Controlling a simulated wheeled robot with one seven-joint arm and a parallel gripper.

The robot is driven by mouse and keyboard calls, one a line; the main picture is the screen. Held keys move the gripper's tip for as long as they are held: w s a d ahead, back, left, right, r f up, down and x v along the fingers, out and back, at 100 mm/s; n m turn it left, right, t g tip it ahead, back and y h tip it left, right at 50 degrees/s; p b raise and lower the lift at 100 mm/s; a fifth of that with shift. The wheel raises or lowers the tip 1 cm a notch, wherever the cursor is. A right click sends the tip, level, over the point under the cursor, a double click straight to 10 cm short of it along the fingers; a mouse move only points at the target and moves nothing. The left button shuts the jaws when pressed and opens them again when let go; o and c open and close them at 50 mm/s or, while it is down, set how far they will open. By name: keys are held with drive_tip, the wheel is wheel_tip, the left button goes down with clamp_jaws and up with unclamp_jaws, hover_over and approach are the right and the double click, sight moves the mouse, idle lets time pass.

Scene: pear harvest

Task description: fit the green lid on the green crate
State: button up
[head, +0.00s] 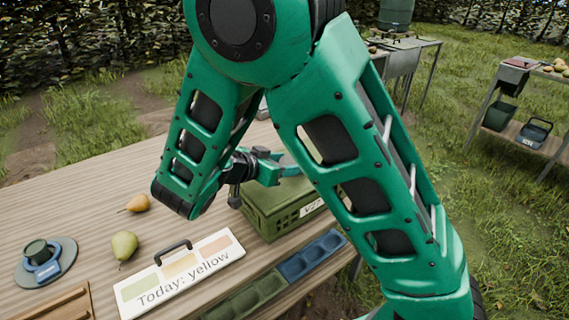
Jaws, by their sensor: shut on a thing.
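The olive-green crate (298,219) stands on the wooden table right of the middle, with a slatted side and a white label partly behind my arm. A flat green top, which looks like the green lid (264,197), lies at or just over its rim. I cannot tell whether it is fully seated. My gripper (284,170) is at the far side of this top, shut and apparently on the lid. My arm's links hide its fingertips and the right part of the crate and lid.
A "Today: yellow" board (180,272) with a dark handle lies left of the crate. Green and blue divided trays (312,256) line the near edge. Side tables stand behind.

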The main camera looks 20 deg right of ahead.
drive_tip(key=shift+f, duration=0.5)
drive_tip(key=o, duration=0.9)
wheel_tip(320, 180, up, 5)
hover_over(261, 190)
drive_tip(key=shift+f, duration=0.1)
idle(0.6)
